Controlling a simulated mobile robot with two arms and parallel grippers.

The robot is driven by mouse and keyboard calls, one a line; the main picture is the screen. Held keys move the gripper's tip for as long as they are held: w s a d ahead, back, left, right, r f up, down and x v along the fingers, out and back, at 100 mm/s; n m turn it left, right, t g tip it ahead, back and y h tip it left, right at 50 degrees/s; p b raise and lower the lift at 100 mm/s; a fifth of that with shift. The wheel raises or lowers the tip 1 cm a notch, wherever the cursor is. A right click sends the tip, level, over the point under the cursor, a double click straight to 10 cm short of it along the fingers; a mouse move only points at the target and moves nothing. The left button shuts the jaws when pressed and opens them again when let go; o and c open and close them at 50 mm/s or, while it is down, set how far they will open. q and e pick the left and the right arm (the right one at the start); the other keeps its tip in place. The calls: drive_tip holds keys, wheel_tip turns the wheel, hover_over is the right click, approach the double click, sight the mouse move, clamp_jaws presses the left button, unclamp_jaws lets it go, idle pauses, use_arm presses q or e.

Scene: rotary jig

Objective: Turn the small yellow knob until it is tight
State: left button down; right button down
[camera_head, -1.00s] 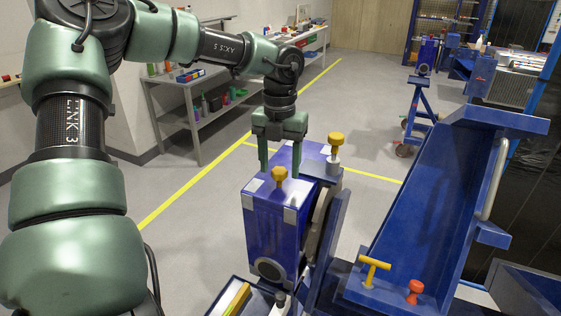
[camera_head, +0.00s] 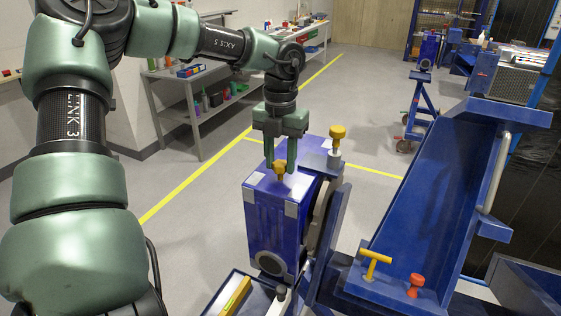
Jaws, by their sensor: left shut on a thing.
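The small yellow knob (camera_head: 280,168) stands on top of the blue box-shaped housing (camera_head: 268,210) of the jig. My left gripper (camera_head: 280,166) points down from above, its two green fingers on either side of the knob's head and shut on it. The knob's stem is partly hidden. A larger yellow knob (camera_head: 337,133) on a pale collar stands just behind and to the right, apart from the gripper. My right gripper is not in view.
A yellow T-handle (camera_head: 375,258) and a red knob (camera_head: 415,281) are on the blue frame at right. A tray (camera_head: 212,307) with a yellow level (camera_head: 236,297) lies at the front. A wall bench (camera_head: 197,116) stands at back left; the floor between is clear.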

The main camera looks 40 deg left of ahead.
use_arm(q)
drive_tip(key=m+b, duration=0.2)
drive_tip(key=m, duration=0.1)
drive_tip(key=shift+f, duration=0.1)
drive_tip(key=m+b, duration=0.1)
drive_tip(key=m, duration=0.2)
drive_tip(key=shift+m, duration=0.3)
drive_tip(key=m, duration=0.2)
drive_tip(key=m+b, duration=0.1)
drive_tip(key=m, duration=0.1)
drive_tip(key=shift+w+r+m, duration=0.1)
drive_tip(key=shift+r+m, duration=0.1)
drive_tip(key=shift+m, duration=0.1)
drive_tip(key=m, duration=0.4)
drive_tip(key=shift+m, duration=0.3)
drive_tip(key=m, duration=0.5)
drive_tip(key=shift+p, duration=0.3)
drive_tip(key=m, duration=0.5)
drive_tip(key=m+p, duration=0.1)
drive_tip(key=m, duration=0.9)
drive_tip(key=shift+r+m+p, duration=0.1)
drive_tip(key=shift+m+p, duration=0.6)
drive_tip(key=shift+m, duration=0.6)
drive_tip(key=m+p, duration=0.4)
drive_tip(key=p, duration=0.6)
drive_tip(key=shift+r, duration=0.15)
drive_tip(key=shift+f+m+p, duration=0.2)
drive_tip(key=shift+m+p, duration=0.1)
drive_tip(key=shift+p, duration=0.3)
